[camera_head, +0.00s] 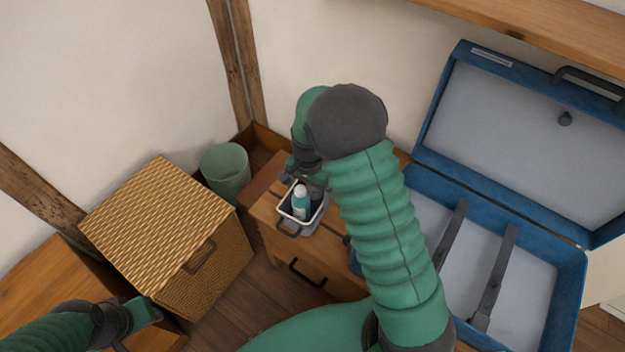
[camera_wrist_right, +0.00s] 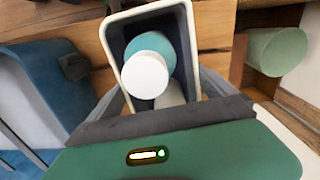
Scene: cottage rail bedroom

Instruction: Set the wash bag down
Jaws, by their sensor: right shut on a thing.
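The wash bag (camera_head: 293,217) is a small open-topped bag with a white rim and dark inside, holding a teal bottle with a white cap (camera_head: 301,197). It also shows in the right wrist view (camera_wrist_right: 116,48). My right gripper (camera_head: 311,182) is shut on the bag, its fingers on either side in the wrist view (camera_wrist_right: 160,95). The bag is over the top of a wooden drawer cabinet (camera_head: 268,208); I cannot tell if its base touches. My left gripper (camera_head: 138,325) is at the lower left, away from the bag; its jaws are unclear.
An open blue suitcase (camera_head: 568,290) with grey lining and dark straps lies right of the cabinet. A woven basket (camera_head: 160,235) and a green bin (camera_head: 226,170) stand to its left. A wooden shelf (camera_head: 560,30) runs above the suitcase. My right arm hides part of the cabinet.

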